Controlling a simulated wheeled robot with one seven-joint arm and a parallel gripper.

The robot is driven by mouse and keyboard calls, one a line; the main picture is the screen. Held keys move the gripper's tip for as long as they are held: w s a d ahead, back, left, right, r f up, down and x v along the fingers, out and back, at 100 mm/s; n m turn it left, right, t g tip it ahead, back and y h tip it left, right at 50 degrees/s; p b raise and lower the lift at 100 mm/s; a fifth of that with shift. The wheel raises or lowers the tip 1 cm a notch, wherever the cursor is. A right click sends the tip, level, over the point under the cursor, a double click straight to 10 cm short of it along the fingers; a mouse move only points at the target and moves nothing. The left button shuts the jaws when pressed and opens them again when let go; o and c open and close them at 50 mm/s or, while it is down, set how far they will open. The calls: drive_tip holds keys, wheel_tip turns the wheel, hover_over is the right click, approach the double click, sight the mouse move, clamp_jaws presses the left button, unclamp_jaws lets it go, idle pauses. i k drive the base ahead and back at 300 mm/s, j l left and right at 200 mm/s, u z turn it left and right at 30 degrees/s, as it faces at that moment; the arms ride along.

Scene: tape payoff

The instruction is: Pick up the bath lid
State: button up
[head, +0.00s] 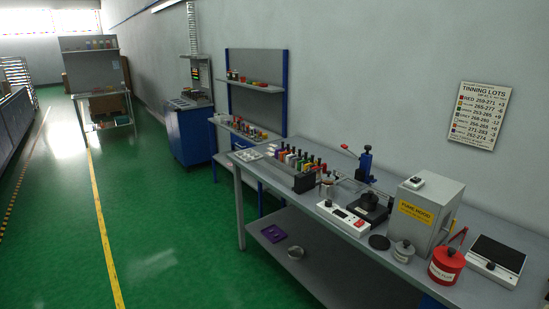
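A long grey workbench (318,213) runs along the right wall. A dark round piece with a knob (370,201) sits on a black square unit (362,215) at the bench's middle. It looks like the bath lid on its bath, but it is too small to be sure. A flat black disc (379,242) lies on the bench just in front of that unit, apart from it. My gripper is not in view.
A white control box (342,218), fume hood (427,215), grey tin (402,251), red can (446,266) and black-topped scale (496,260) crowd the bench. A rack of coloured-top tools (303,175) and blue press (365,166) stand farther back. Green floor at left is clear.

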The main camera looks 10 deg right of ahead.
sight(328, 176)
drive_tip(key=i, duration=0.7)
drive_tip(key=i+z, duration=0.15)
drive_tip(key=i, duration=0.5)
drive_tip(key=i+j, duration=0.15)
drive_tip(key=i, duration=0.55)
drive_tip(key=i+j+z, duration=0.1)
drive_tip(key=i, duration=0.55)
